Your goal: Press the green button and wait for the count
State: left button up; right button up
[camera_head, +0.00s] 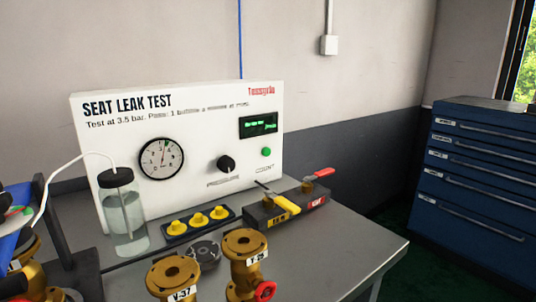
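The green button (266,152) is on the right part of the white seat leak test panel (220,108), below a dark display (259,124) with green characters too small to read. The label under the button reads as COUNT, partly unclear. Left of it are a black pressure knob (226,163) and a round gauge (161,158). Nothing covers the button. Neither of my grippers shows in the view.
Before the panel stand a water bottle (124,218) with a tube, yellow plugs (199,220) on a dark strip, and a block (260,214) with yellow and red levers. Brass valves (245,262) stand in front. The bench (345,240) is clear at right; a blue cabinet (475,185) stands beyond.

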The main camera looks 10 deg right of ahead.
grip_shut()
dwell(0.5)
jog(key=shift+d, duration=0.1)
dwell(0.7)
